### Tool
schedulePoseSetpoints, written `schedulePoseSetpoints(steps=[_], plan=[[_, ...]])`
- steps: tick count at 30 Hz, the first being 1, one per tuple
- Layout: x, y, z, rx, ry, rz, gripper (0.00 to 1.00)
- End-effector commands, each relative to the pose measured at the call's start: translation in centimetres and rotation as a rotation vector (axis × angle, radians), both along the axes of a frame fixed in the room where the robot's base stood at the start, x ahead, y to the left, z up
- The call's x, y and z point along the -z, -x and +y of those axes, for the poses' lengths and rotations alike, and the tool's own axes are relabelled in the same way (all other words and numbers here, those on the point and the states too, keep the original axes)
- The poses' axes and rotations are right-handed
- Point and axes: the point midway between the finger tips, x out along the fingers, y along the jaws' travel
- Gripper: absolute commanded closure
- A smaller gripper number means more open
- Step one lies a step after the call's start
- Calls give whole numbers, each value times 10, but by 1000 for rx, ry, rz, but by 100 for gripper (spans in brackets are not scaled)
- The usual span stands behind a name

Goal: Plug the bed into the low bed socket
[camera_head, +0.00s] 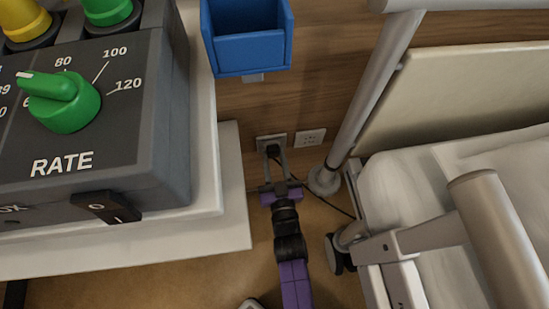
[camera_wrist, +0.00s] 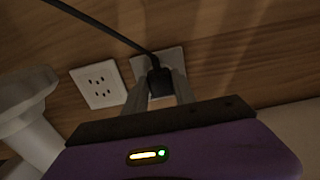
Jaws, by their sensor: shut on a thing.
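The black plug (camera_head: 273,150) is at the left one of two low wall sockets (camera_head: 262,142), with its body against the plate. It also shows in the wrist view (camera_wrist: 161,83), between the fingers and in front of the socket plate (camera_wrist: 142,66). I cannot tell whether its pins are fully in. My gripper (camera_head: 274,158) is shut on the plug; its fingers also show in the wrist view (camera_wrist: 160,92). The black cord (camera_wrist: 105,27) runs from the plug towards the bed (camera_head: 450,200). The second socket (camera_head: 310,139) is white and empty.
A grey RATE box (camera_head: 90,120) on a white-topped stand (camera_head: 235,190) is close on the left. A blue bin (camera_head: 246,40) hangs above the sockets. A grey pole (camera_head: 370,95) and the bed frame are close on the right. Some floor (camera_head: 220,275) is clear.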

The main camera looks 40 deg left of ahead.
Motion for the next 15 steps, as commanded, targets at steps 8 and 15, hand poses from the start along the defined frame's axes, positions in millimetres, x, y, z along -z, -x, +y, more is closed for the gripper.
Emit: schedulePoseSetpoints(steps=[8, 15], plan=[[0, -4, 4, 0, -1, -1, 100], [0, -5, 6, 0, -1, -1, 48]])
